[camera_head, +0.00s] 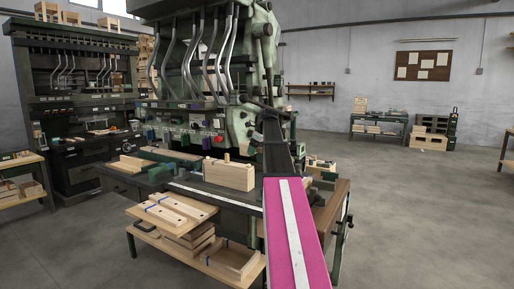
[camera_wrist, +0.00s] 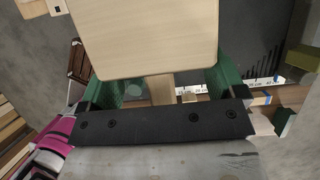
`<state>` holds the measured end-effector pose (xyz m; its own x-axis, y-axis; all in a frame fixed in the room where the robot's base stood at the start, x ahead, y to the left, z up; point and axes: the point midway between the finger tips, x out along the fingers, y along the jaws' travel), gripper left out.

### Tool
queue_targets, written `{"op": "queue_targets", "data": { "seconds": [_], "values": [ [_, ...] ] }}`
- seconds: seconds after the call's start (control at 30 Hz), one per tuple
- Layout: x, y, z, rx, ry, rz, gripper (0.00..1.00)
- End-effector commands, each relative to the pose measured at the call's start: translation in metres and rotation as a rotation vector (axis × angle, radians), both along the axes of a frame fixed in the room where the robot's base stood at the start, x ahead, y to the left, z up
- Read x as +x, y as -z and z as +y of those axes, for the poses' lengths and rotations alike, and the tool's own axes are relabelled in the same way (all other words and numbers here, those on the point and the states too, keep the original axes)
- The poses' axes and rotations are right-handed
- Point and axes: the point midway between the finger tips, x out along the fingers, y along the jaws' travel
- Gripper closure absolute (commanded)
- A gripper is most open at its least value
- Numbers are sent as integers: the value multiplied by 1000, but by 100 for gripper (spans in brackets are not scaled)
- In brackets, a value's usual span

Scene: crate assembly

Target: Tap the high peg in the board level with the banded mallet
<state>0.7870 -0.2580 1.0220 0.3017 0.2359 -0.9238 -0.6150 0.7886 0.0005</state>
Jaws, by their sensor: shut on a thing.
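In the wrist view my gripper (camera_wrist: 160,90) has its two green fingers apart, with a pale wooden mallet between them. The mallet's broad head (camera_wrist: 145,38) fills the top middle, and a narrower wooden part (camera_wrist: 162,88) runs from it towards my gripper's black bar. No band on it shows from this side. In the head view a pale wooden board (camera_head: 229,176) stands upright on the bench, with a short peg (camera_head: 227,157) sticking up from its top edge. My arm hides my gripper and the mallet there. Contact between mallet and peg cannot be seen.
The bench (camera_head: 205,190) carries a long pale scale strip and a green fixture (camera_head: 150,175) at left. Planks with blue marks (camera_head: 170,209) lie at its front left, above a lower shelf with wooden boxes (camera_head: 232,260). A large green machine stands behind. Floor at right is open.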

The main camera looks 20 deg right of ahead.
Motion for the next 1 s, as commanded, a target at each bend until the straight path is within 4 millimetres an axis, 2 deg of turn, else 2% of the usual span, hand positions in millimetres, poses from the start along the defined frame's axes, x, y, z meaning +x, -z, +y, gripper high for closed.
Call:
{"op": "queue_targets", "data": {
  "seconds": [0.13,0.33,0.57,1.0],
  "values": [
    [-1,13,0,1,0,1,39],
    [0,19,0,0,0,-1,39],
    [0,19,0,0,0,-1,39],
    [0,4,0,1,0,-1,39]
  ]
}}
